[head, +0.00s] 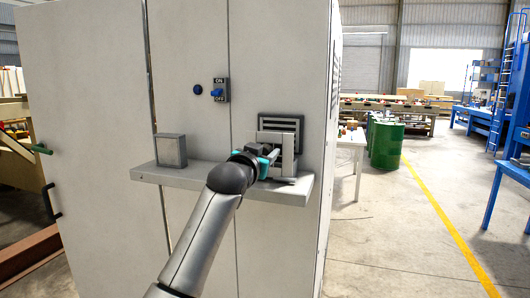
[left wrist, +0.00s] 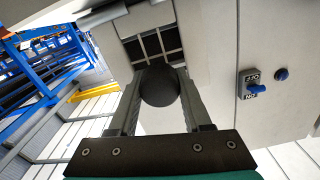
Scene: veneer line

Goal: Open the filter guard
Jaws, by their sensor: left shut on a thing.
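The filter guard (head: 287,155) is a pale grey frame on the front of the grey cabinet, just above a narrow shelf. A dark slatted vent panel (head: 281,123) shows behind and above it. My left gripper (head: 268,160) is at the guard's left part. In the left wrist view my left gripper (left wrist: 159,95) has its two fingers on either side of a dark round knob (left wrist: 159,87) and is shut on it. Behind the knob is a dark grid (left wrist: 152,43) in a pale frame. My gripper and arm hide part of the guard in the head view. My right gripper is not in view.
The shelf (head: 150,175) juts out below the guard and holds a small grey box (head: 171,150). A blue ON/OFF switch (head: 218,91) is on the cabinet. A tall door (head: 90,110) stands at the left. Open floor lies to the right, with a green drum (head: 386,146) farther back.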

